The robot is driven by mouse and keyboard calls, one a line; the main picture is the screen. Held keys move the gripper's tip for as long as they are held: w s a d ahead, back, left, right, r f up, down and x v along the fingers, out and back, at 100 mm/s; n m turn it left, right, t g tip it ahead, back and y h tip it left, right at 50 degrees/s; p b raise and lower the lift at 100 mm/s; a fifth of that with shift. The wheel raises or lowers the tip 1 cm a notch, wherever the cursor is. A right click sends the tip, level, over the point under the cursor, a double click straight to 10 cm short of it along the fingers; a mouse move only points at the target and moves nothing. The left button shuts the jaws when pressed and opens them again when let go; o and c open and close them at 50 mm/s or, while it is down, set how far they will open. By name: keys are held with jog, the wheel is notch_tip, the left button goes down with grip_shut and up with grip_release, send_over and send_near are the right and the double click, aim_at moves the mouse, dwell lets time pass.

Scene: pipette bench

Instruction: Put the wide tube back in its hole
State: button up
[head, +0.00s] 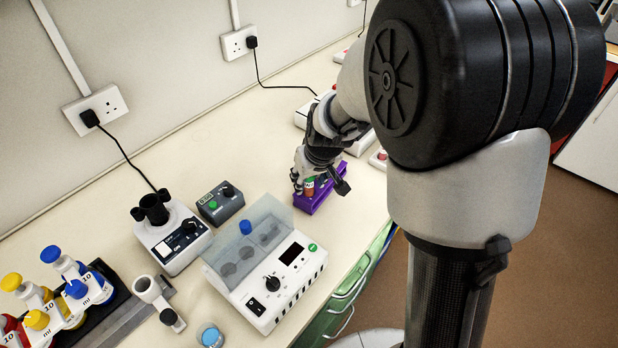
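A purple rack (321,199) stands on the bench near its front edge. A small tube with a green top and a red-orange body (309,186) shows at the rack's left end; I cannot tell whether it is the wide tube. My gripper (318,183) is low over the rack, right by this tube. Its fingers and wrist hide much of the rack and its holes. I cannot tell whether the fingers touch the tube or whether it sits in a hole.
A white device (285,282) with round wells, a clear lid and a blue cap (245,227) stands left of the rack. A grey control box (220,203) and a white instrument (172,240) stand behind it.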

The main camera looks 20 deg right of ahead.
jog(key=shift+o, duration=1)
jog(key=v, duration=1.2)
